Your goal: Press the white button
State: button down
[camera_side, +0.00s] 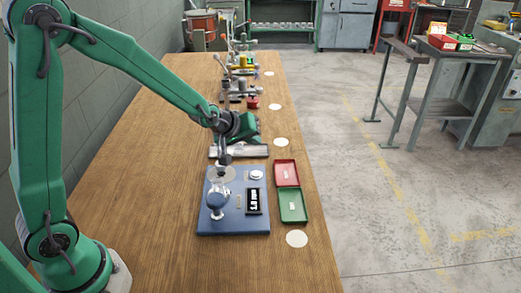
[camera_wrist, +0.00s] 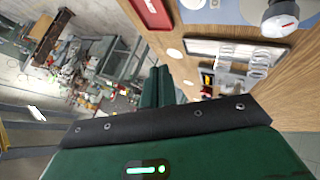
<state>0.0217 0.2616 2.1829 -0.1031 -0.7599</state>
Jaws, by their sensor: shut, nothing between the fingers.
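The white button (camera_side: 256,174) is a small round cap on the blue base plate (camera_side: 232,227), near its back right corner. A white disc at the top edge of the wrist view, beside the red tray, looks like it but is cut off. My green gripper (camera_side: 254,140) is behind the button in the side view, apart from it. In the wrist view the gripper's green fingers (camera_wrist: 157,80) lie together, with nothing between them. The exact fingertip height is hard to tell.
A spring tray (camera_wrist: 235,55) lies behind the plate. More equipment lines the table farther back.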

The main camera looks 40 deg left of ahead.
aim_at(257, 173)
dwell(0.4)
jog(key=shift+f, duration=4.4)
jog(key=shift+d+f, duration=0.1)
jog(key=shift+f, duration=0.6)
jog(key=shift+s+f, duration=0.25)
jog(key=shift+f, duration=0.3)
jog(key=shift+s+r, duration=0.2)
jog(key=shift+r, duration=0.7)
jog(key=shift+w+r, duration=0.1)
jog(key=shift+r, duration=0.1)
jog(key=shift+w+r, duration=0.1)
jog(key=shift+r, duration=2.35)
